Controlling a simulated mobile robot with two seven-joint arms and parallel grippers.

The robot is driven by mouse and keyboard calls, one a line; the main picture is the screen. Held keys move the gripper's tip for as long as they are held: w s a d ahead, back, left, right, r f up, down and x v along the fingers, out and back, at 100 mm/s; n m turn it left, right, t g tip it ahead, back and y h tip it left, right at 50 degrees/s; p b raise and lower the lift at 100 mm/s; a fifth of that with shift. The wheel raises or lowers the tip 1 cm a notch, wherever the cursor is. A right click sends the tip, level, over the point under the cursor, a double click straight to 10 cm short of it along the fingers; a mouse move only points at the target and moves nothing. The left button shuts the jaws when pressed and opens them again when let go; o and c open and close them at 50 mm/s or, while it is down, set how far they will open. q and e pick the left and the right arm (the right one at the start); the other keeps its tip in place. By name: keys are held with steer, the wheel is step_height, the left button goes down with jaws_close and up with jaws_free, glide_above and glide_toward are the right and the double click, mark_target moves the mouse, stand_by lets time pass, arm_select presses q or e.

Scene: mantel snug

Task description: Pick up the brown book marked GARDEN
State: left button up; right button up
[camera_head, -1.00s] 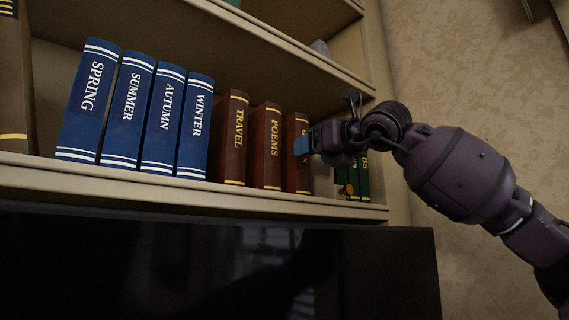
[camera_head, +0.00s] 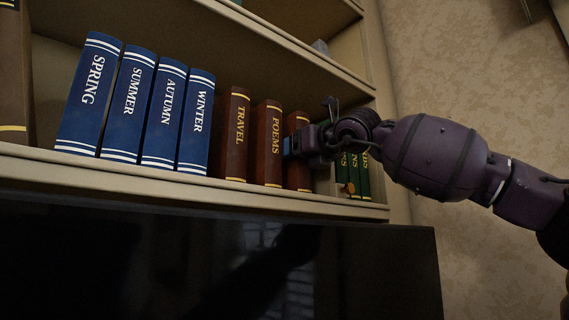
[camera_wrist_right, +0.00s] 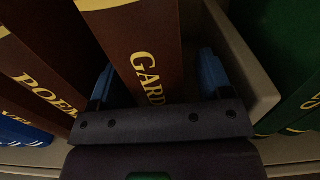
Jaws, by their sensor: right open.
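The brown GARDEN book (camera_wrist_right: 146,50) stands upright on the shelf. In the right wrist view its spine lies between the two blue fingertips of my right gripper (camera_wrist_right: 158,82), with one finger on each side. The fingers are open, and I cannot tell whether either touches the book. In the head view my right gripper (camera_head: 291,146) covers most of the GARDEN book (camera_head: 299,176), leaving its top and lower spine visible. My left gripper is not in view.
The brown POEMS book (camera_head: 267,145) and TRAVEL book (camera_head: 234,135) stand to the left, beyond them several blue books (camera_head: 128,105). Green books (camera_head: 364,175) stand to the right, past a pale upright divider (camera_wrist_right: 243,70). A dark glossy panel (camera_head: 220,265) is below the shelf (camera_head: 130,176).

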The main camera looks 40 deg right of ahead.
steer(key=shift+w, duration=0.65)
steer(key=shift+c, duration=0.4)
steer(key=c, duration=1)
steer(key=shift+s, duration=0.1)
jaws_close()
steer(key=shift+r, duration=0.1)
